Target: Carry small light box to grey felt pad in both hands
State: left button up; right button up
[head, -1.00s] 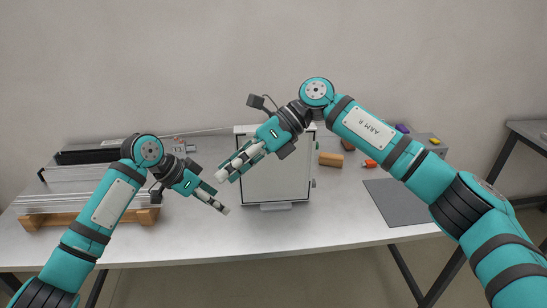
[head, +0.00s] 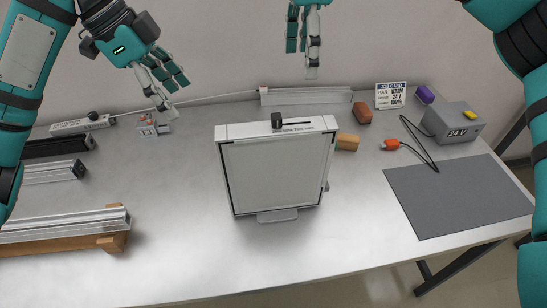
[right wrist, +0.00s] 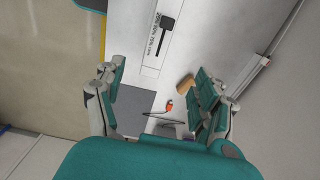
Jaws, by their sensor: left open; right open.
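My left gripper (head: 170,97) is open and empty, above the table to the box's upper left. My right gripper (head: 307,60) is open and empty, above and behind the box. Neither touches the box.
A 24 V power unit (head: 453,122) with a dark cable and orange plug (head: 391,145) sits behind the pad. A wooden block (head: 347,142) is close to the box's right side. Metal rails (head: 65,226) lie at left. Table between box and pad is clear.

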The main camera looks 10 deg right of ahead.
aim_at(223, 154)
pick_arm(q)
jog(key=x, duration=1.7)
jog(key=shift+s+d+f, duration=0.1)
jog(key=shift+s+d, duration=0.05)
jog(key=shift+s, duration=0.05)
pick_arm(e)
jog(key=f, duration=1.7)
jog(key=shift+s+f, duration=0.15)
jog(key=shift+s, duration=0.1)
pick_arm(q)
grip_shut()
pick_arm(e)
grip_shut()
